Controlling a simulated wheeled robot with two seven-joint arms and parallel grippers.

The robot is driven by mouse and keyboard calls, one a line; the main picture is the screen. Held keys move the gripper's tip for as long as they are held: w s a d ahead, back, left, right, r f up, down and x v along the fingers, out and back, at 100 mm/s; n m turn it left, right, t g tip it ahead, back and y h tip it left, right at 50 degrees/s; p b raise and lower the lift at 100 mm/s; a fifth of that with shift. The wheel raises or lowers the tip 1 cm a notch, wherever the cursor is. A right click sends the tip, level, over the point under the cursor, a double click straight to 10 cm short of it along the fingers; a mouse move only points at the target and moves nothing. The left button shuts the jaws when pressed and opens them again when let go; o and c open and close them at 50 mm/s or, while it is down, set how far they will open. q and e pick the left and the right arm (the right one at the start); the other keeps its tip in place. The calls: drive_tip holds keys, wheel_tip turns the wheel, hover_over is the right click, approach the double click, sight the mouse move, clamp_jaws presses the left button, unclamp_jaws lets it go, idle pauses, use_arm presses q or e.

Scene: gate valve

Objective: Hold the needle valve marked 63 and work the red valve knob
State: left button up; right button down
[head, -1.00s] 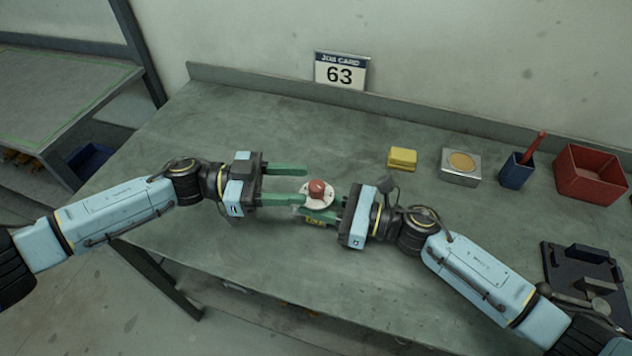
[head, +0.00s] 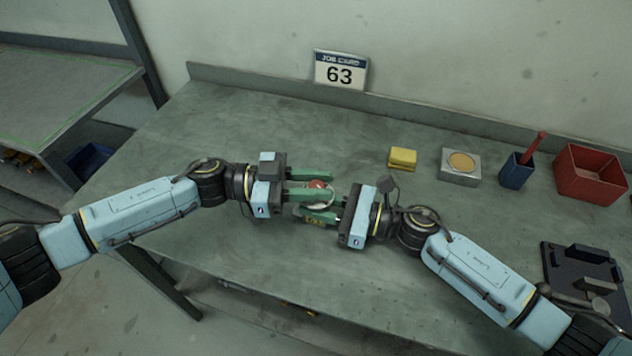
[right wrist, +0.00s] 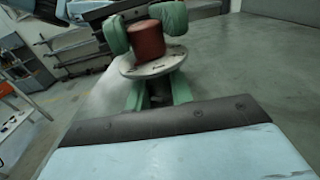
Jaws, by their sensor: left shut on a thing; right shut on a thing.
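The red valve knob (head: 317,184) shows between the green fingers of my left gripper (head: 322,188), which is shut on it from the left. In the right wrist view the red knob (right wrist: 143,40) stands upright above a pale round disc (right wrist: 153,64), with a left fingertip on each side. My right gripper (head: 322,213) comes in from the right, below the disc, and is shut on the valve body, mostly hidden by fingers. A small yellow label (head: 314,221) shows at the valve's front; its marking is too small to read.
A job card (head: 340,71) reading 63 stands at the bench's back edge. A yellow block (head: 402,158), a metal box with a tan disc (head: 461,162), a blue cup (head: 517,171), a red bin (head: 588,175) and a dark fixture (head: 585,282) stand to the right.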

use_arm(q)
drive_tip(key=shift+n+t, duration=0.3)
drive_tip(key=shift+t, duration=0.2)
drive_tip(key=n+t, duration=0.2)
drive_tip(key=n+t+y, duration=0.1)
drive_tip(key=t, duration=0.2)
drive_tip(key=shift+s+n, duration=0.15)
drive_tip(key=shift+n, duration=0.25)
drive_tip(key=n+t+y, duration=0.1)
drive_tip(key=n+t, duration=0.1)
drive_tip(key=t, duration=0.1)
drive_tip(key=n+t+y, duration=0.2)
drive_tip(key=t, duration=0.1)
drive_tip(key=shift+d+n+t+y, duration=0.2)
drive_tip(key=shift+n+t+y, duration=0.1)
drive_tip(key=n+t+y, duration=0.3)
drive_tip(key=shift+r+y, duration=0.15)
drive_tip(key=shift+y, duration=0.25)
drive_tip(key=shift+n+t+y, duration=1.2)
drive_tip(key=shift+n+y, duration=0.2)
drive_tip(key=shift+y, duration=0.6)
drive_tip(key=shift+a+n+y, duration=0.15)
drive_tip(key=shift+n+y, duration=0.15)
drive_tip(key=shift+y, duration=0.2)
drive_tip(key=o, duration=1)
